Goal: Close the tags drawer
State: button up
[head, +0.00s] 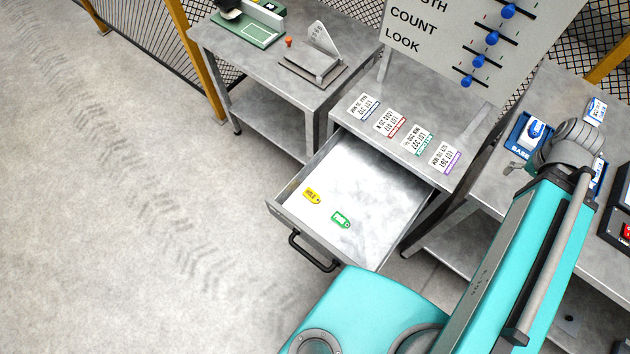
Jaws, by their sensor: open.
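The tags drawer (283,209) is pulled well out from under a grey metal table, toward the lower left. Its black bar handle (314,254) is on the front panel. A yellow tag (312,196) and a green tag (341,220) lie flat on the drawer floor. My gripper (513,168) is small in the picture, at the right, above the right-hand table's near side and well away from the drawer. It is open, and nothing shows between its fingers. My teal arm crosses the lower right, close to the drawer's front right corner.
Several lot cards (396,124) lie on the drawer table, below a board with blue sliders (480,61). A scale-like device (314,62) stands on the left table. A blue tray (527,134) sits on the right table. The floor left of the drawer is clear.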

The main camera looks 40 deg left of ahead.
aim_at(381, 199)
jog(key=u, duration=0.5)
jog(key=k, duration=1.35)
jog(key=u, duration=0.5)
jog(key=i, duration=1.05)
jog(key=u, duration=0.5)
